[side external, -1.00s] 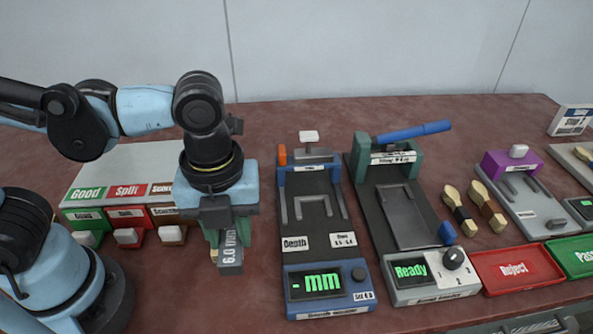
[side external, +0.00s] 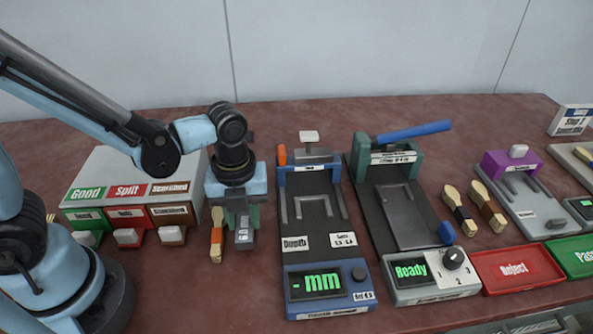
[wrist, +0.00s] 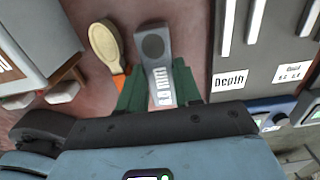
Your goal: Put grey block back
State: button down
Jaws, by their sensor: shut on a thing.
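My gripper (side external: 243,225) is shut on the grey block (side external: 244,238), a slim bar with white printed lettering. In the wrist view the block (wrist: 155,55) sits between the green fingers (wrist: 158,92) and sticks out past them, with a dark round spot near its far end. I cannot tell whether the block touches the table.
The depth gauge (side external: 312,240) stands right of my gripper, with the press (side external: 405,225) beyond it. The sorting box with Good, Split and Scorched labels (side external: 130,190) is to the left. Two spoons (side external: 487,205) lie farther right, near the red Reject tray (side external: 515,270). Bare table lies in front of my gripper.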

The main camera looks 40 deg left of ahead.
aim_at(244, 220)
jog(key=shift+f, duration=0.65)
jog(key=shift+f, duration=0.15)
jog(key=c, duration=0.8)
grip_release()
notch_tip(244, 220, up, 12)
jog(key=a+n+t, duration=0.2)
jog(key=a+n, duration=0.1)
jog(key=n, duration=0.6)
jog(key=a+n+t, duration=0.2)
jog(key=a+n, duration=0.1)
jog(key=n, duration=0.6)
jog(key=w+a+r+n+t, duration=0.1)
jog(key=a+n+t, duration=0.2)
jog(key=n, duration=0.6)
